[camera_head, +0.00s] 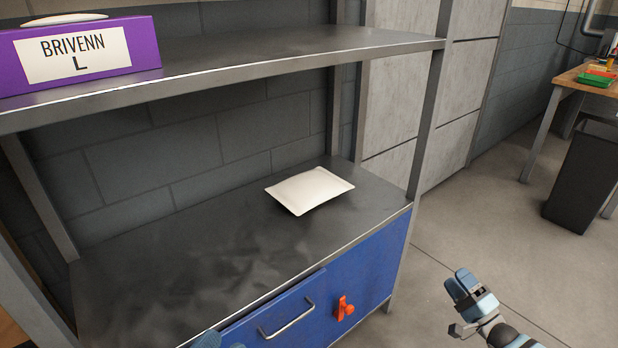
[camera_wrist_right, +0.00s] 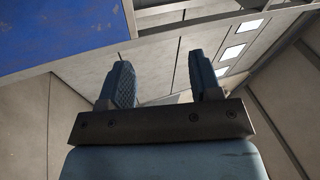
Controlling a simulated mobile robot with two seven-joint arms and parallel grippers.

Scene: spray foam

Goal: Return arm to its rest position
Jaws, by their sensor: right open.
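My right gripper (camera_head: 467,288) is at the lower right of the head view, in front of and to the right of the shelf unit, over the floor. In the right wrist view its two fingers (camera_wrist_right: 160,85) stand apart with nothing between them. A white padded packet (camera_head: 309,189) lies on the dark lower shelf, apart from my right gripper.
A metal shelf unit (camera_head: 270,62) holds a purple box (camera_head: 140,45) labelled BRIVENN L on top. Below are a blue drawer front (camera_head: 262,312) with a handle and a red knob (camera_head: 344,308). A black bin (camera_head: 588,178) stands by a wooden table (camera_head: 567,78).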

